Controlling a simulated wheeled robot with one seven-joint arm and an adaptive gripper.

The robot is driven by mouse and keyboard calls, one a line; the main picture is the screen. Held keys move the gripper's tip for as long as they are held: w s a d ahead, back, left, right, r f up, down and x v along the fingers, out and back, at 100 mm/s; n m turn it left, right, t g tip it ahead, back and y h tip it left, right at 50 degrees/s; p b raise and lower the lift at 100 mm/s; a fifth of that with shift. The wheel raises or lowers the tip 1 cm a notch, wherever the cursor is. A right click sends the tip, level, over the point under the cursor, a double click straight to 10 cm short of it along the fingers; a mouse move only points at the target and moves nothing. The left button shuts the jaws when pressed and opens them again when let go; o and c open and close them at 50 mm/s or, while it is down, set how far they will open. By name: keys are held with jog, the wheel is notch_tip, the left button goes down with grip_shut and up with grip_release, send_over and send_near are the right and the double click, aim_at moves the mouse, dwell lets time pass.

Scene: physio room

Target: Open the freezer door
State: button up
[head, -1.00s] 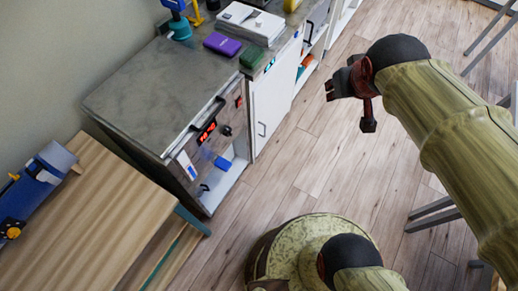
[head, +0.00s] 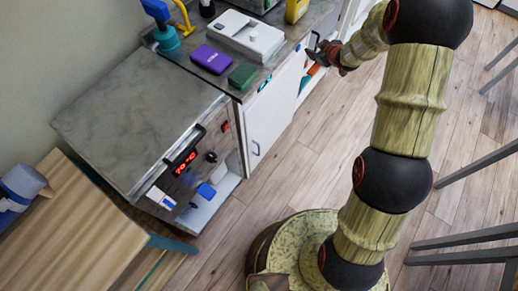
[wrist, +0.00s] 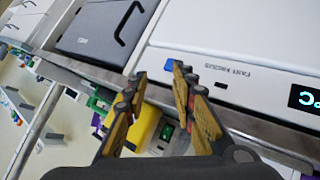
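No door in view is clearly marked as the freezer's. In the head view, a front with a red lit display (head: 186,160), a dark handle and a knob sits under the grey counter. Right of it is a white door (head: 272,120) with a small dark handle. In the wrist view, a white front (wrist: 230,45) carries lettering and a lit display, and a dark grey panel (wrist: 100,28) with a black handle is left of it. My gripper (head: 325,55) is near the far cabinets; in the wrist view (wrist: 160,78) its fingers are apart with nothing held.
A wooden table (head: 75,225) is at the left. Grey metal legs (head: 465,245) stand at the right.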

jog(key=a+f+n+y, duration=0.2)
jog(key=a+f+y, duration=0.1)
jog(key=f, duration=1.1)
jog(key=n+g+y+b, duration=0.2)
jog(key=g+y+b, duration=0.1)
jog(key=y, duration=0.8)
send_near(259, 155)
notch_tip(259, 155, up, 4)
jog(key=w+a, duration=0.2)
jog(key=a, duration=0.1)
jog(key=shift+t, duration=0.4)
jog(key=b+x, duration=0.2)
jog(key=x, duration=0.4)
jog(key=shift+w+a, duration=0.1)
jog(key=shift+a, duration=0.25)
jog(key=shift+c, duration=1)
jog(key=c, duration=0.4)
grip_shut()
